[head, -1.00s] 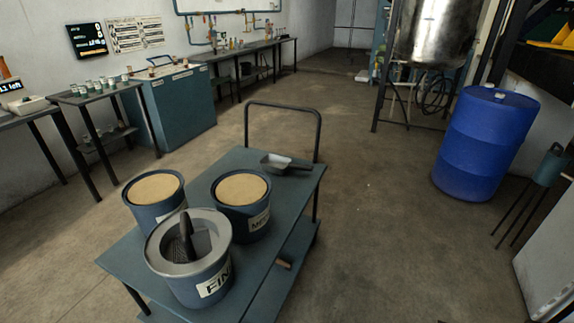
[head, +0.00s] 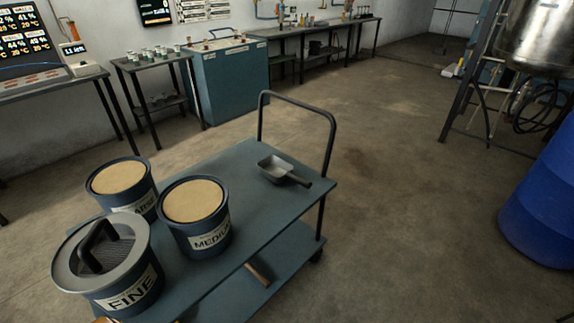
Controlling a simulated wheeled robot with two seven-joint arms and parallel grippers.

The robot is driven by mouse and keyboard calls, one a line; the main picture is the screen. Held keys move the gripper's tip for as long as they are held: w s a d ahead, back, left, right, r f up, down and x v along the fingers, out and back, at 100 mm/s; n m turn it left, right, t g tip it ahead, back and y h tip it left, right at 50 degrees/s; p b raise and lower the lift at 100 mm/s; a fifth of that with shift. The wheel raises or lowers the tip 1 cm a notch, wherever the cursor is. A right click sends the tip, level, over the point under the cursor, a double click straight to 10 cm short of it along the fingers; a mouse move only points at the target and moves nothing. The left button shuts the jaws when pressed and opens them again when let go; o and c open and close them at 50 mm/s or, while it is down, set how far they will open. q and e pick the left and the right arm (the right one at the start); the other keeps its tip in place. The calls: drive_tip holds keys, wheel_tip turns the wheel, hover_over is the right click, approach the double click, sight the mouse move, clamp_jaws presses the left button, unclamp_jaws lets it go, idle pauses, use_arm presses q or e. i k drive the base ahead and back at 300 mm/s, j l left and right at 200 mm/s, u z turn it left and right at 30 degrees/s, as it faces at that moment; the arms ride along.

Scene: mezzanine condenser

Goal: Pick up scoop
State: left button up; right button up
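A grey metal scoop (head: 277,169) with a dark handle lies on the far right part of the blue-grey cart's top (head: 250,210). Its handle points to the right, toward the cart's edge. Neither of my grippers is in the head view, and nothing touches the scoop.
Three tubs stand on the cart: FINE (head: 110,275) with a dark-handled tool on top, MEDIUM (head: 195,222), and another (head: 122,185) behind. A black push handle (head: 298,115) rises at the cart's far end. A blue drum (head: 545,205) stands at right. Floor between is clear.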

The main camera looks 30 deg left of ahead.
sight(274, 167)
drive_tip(key=i+l+u, duration=0.15)
drive_tip(key=i, duration=0.3)
drive_tip(key=i+l+u, duration=0.2)
drive_tip(key=i, duration=0.2)
